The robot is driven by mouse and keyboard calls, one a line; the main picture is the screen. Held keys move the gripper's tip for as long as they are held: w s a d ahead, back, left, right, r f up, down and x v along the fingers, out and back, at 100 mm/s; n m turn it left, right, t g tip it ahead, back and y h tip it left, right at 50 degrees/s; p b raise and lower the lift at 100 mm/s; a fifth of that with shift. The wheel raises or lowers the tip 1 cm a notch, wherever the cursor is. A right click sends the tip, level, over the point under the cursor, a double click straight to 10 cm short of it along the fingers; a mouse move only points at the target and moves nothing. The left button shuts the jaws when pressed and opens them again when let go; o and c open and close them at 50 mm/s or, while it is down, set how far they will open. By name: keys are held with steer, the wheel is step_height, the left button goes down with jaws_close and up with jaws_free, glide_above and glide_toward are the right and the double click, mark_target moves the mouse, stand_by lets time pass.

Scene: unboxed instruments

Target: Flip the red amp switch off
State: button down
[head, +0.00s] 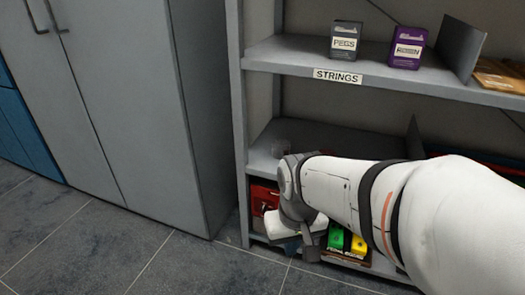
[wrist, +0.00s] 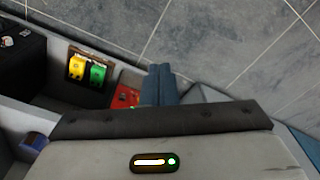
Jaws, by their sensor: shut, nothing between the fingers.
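The red amp (head: 264,198) stands on the lowest shelf at the left end, partly hidden behind my arm in the head view. In the wrist view a small red part of it (wrist: 125,97) shows just left of my fingers. Its switch cannot be made out in either view. My gripper (wrist: 160,80) is shut and empty, its dark blue fingers pressed together beside the red amp. In the head view my gripper (head: 292,247) is low in front of the shelf, partly hidden by my wrist. Whether it touches the amp cannot be told.
The middle shelf board (head: 262,160) lies above the amp. A grey cabinet (head: 130,100) stands left. The tiled floor (head: 130,250) in front is clear.

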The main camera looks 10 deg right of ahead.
steer(key=w+d+f+n+t+h+p, duration=0.1)
steer(key=w+d+f+n+t+p, duration=0.45)
steer(key=w+d+f, duration=0.9)
steer(key=f+n+p, duration=0.1)
steer(key=f, duration=0.1)
steer(key=w+f+n+t+y+p, duration=0.1)
steer(key=n+p, duration=0.1)
steer(key=f+n+p, duration=0.1)
steer(key=f, duration=0.1)
steer(key=shift+w+f+y, duration=0.3)
steer(key=shift+w+f, duration=0.05)
steer(key=shift+w, duration=0.05)
steer(key=w+d+f+b, duration=0.1)
steer(key=w+f+b, duration=0.3)
steer(key=w+f, duration=0.3)
steer(key=shift+w+d, duration=0.35)
steer(key=shift+w, duration=0.9)
steer(key=shift+f, duration=0.1)
